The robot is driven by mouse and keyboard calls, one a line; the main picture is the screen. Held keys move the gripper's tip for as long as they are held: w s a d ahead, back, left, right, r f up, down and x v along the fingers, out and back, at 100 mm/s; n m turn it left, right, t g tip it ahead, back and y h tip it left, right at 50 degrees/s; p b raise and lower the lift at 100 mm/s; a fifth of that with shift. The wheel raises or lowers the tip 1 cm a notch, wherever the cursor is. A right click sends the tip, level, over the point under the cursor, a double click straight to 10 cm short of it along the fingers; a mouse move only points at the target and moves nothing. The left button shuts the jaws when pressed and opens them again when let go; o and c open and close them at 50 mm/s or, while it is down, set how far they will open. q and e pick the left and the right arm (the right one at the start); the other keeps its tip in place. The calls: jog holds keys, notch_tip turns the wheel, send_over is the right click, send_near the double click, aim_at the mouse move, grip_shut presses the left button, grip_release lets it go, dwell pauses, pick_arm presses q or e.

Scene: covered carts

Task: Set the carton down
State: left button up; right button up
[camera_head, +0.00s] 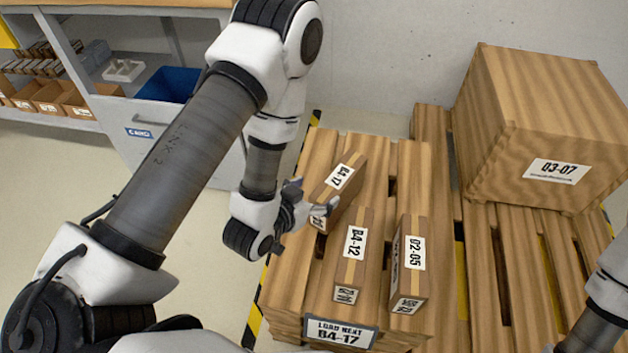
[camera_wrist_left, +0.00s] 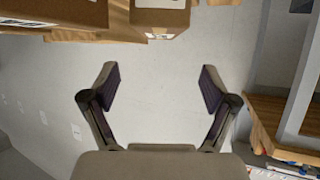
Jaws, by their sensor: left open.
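My right gripper is out of view; only part of that arm shows at the right edge.
A large box 03-07 (camera_head: 540,125) stands on the right pallet. Shelving with a blue bin (camera_head: 168,84) is at back left.

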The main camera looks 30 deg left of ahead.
aim_at(338, 179)
pick_arm(q)
jog(key=f+b, duration=0.1)
jog(key=s+f+g+b, duration=0.1)
jog(key=f, duration=0.1)
jog(key=shift+a+f+n, duration=0.1)
jog(key=shift+f+n, duration=0.1)
jog(key=shift+n, duration=0.1)
jog(key=w+b, duration=0.2)
jog(key=b, duration=0.1)
jog(key=shift+f, duration=0.25)
jog(key=w, duration=0.1)
jog(key=w+r+b, duration=0.1)
jog(key=r, duration=0.1)
jog(key=shift+w+d+r+t+y+b, duration=0.15)
jog(key=shift+w+d+t+y+b, duration=0.15)
jog(key=shift+w, duration=0.1)
jog(key=b+x, duration=0.1)
jog(key=x, duration=0.6)
jog(key=shift+s+d+b, duration=0.1)
jog(key=shift+d+b, duration=0.05)
jog(key=shift+b, duration=0.15)
